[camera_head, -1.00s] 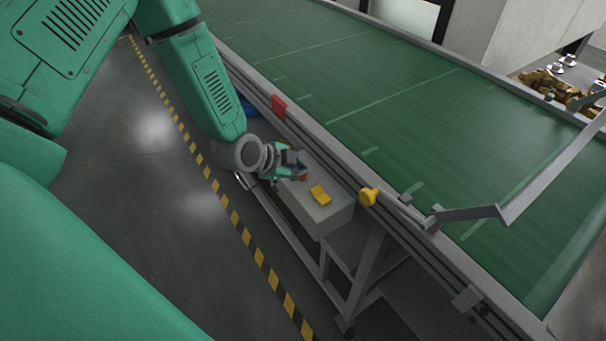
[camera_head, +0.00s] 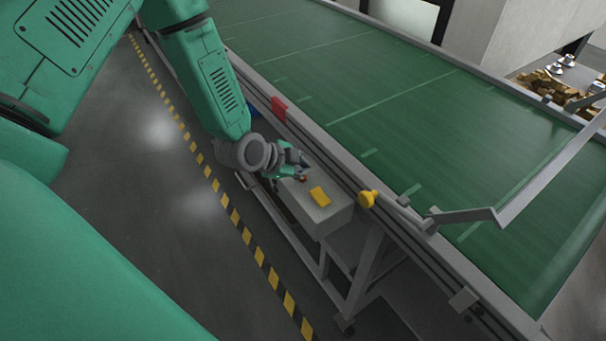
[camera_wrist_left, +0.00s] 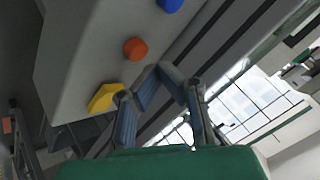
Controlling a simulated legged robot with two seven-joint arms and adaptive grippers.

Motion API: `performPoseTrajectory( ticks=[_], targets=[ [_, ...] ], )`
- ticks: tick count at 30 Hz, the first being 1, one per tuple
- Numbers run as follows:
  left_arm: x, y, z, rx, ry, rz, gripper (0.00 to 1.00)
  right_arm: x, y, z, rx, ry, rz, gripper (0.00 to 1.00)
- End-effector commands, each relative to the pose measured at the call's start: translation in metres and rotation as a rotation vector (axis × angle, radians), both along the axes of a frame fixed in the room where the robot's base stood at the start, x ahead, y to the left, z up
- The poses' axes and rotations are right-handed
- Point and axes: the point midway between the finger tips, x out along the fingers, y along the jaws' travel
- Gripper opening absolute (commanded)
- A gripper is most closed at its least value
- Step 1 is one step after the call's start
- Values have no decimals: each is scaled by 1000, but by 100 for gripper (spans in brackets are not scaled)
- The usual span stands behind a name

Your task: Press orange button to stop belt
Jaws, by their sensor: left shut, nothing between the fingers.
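The orange button (camera_head: 303,179) sits on a grey control box (camera_head: 335,219) on the side of the conveyor belt (camera_head: 390,90). It shows clearly as a round orange cap in the left wrist view (camera_wrist_left: 135,48). My left gripper (camera_head: 302,166) is shut and empty, close beside the orange button and partly covering it in the head view. In the left wrist view, the fingertips (camera_wrist_left: 160,70) appear just below and right of the button. I cannot tell whether they touch it. My right gripper is not in view.
A yellow button (camera_head: 320,196) is on the same box, with a blue button (camera_wrist_left: 170,5) on the other side of the orange one. A yellow knob (camera_head: 368,198) and red piece (camera_head: 279,107) are on the belt rail. Open floor lies left of the striped line.

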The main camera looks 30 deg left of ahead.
Motion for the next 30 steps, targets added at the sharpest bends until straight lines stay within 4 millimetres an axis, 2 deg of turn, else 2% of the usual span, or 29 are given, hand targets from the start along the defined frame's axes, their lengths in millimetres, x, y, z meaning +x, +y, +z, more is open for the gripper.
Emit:
performPoseTrajectory(
  ticks=[5,20,30],
  targets=[
    [0,0,3,0,0,0,0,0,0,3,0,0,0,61],
    [0,0,50,1,1,1,0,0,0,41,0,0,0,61],
    [0,0,50,0,0,0,0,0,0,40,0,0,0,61]
  ],
)
